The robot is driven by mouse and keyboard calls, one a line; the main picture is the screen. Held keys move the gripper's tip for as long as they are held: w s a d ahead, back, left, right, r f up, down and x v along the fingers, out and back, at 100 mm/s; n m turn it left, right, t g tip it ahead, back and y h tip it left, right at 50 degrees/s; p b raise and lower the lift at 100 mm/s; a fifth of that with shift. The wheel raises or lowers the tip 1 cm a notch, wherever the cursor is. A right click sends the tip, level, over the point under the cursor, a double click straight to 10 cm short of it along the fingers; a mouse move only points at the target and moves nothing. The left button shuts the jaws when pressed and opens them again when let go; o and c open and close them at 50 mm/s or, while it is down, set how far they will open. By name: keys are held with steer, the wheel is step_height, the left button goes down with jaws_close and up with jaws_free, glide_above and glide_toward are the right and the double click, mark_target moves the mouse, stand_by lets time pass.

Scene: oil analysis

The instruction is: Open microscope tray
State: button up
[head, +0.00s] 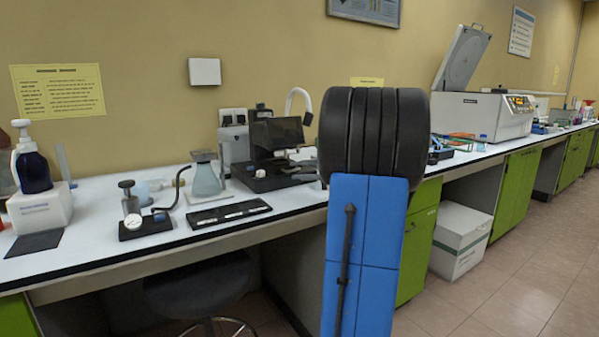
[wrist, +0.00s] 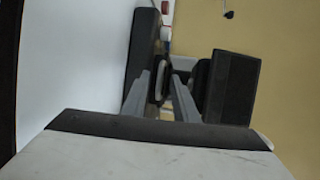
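The microscope shows in the head view as a dark device with a black screen (head: 277,134) above a low black base (head: 262,181) on the bench. In the wrist view the picture is turned sideways: the black screen (wrist: 228,88) is to the right and the dark base (wrist: 144,48) to the left. My gripper (wrist: 160,82) points at the gap between them. Its two grey fingers are apart, and small grey and dark parts of the microscope show beyond and between them. I cannot tell whether they touch anything. I cannot pick out the tray. In the head view my gripper is hidden.
The white bench (head: 95,235) runs along the wall. A black flat case (head: 228,213), a glass flask (head: 206,180) and a small black stand (head: 143,227) are left of the microscope. A large white instrument (head: 482,115) is to the right. A stool (head: 198,285) is below.

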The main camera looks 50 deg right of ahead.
jaws_close()
stand_by(1.4)
